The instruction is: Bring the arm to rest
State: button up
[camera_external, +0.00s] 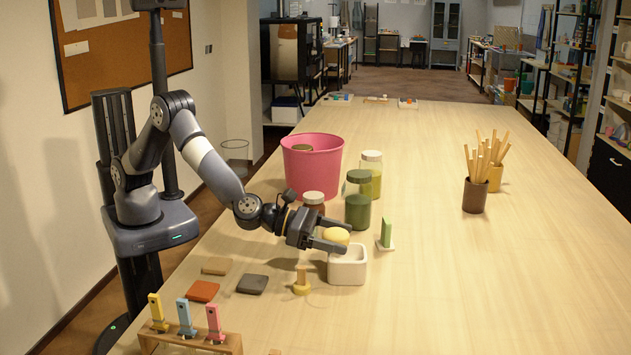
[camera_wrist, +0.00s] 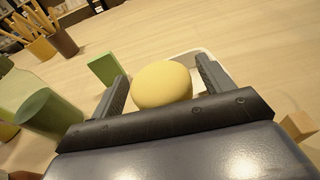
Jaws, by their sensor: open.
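My gripper (camera_external: 342,239) is at the end of my outstretched arm, low over the table at the white square dish (camera_external: 347,272). Its fingers are open on either side of a rounded yellow object (camera_external: 336,235), perhaps a sponge. In the wrist view the yellow object (camera_wrist: 162,85) is between the two fingers (camera_wrist: 162,68), with a gap at each side. It appears to be in or at the mouth of the dish, whose rim shows behind it; its underside is hidden.
A green jar (camera_external: 358,203), a brown jar (camera_external: 313,203) and a pink bucket (camera_external: 311,165) stand close behind my gripper. A green block (camera_external: 386,233) is right of the dish. A wooden piece (camera_external: 301,284) and flat tiles (camera_external: 252,284) lie nearer. The table's right side is largely clear.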

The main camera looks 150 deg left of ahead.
aim_at(324, 235)
notch_tip(324, 235, up, 10)
jog(key=shift+f+p, duration=0.1)
jog(key=shift+p, duration=0.25)
jog(key=shift+w+a+r+n+g+y+b, duration=0.15)
jog(key=shift+r+n+g+y+b, duration=0.2)
jog(key=shift+r+n+y, duration=0.2)
jog(key=shift+w+f+n+g+y, duration=0.15)
jog(key=shift+n+g+y, duration=0.1)
jog(key=shift+n+g+y+b, duration=0.3)
jog(key=shift+n+g+y, duration=0.3)
jog(key=shift+s+d+f+n+g+y+b, duration=0.1)
jog(key=shift+s+f+n+g+y+b, duration=0.1)
jog(key=shift+n+g, duration=0.3)
jog(key=shift+s+d+f+n+g+y+b, duration=0.1)
jog(key=shift+f+n+g+y, duration=0.15)
jog(key=shift+g, duration=0.45)
notch_tip(324, 235, down, 9)
jog(key=shift+f+p, duration=0.2)
jog(key=shift+p, duration=0.1)
jog(key=b+v, duration=0.1)
jog(key=v, duration=0.2)
jog(key=shift+d, duration=0.1)
jog(key=shift+s+d+r, duration=0.15)
jog(key=shift+d, duration=0.2)
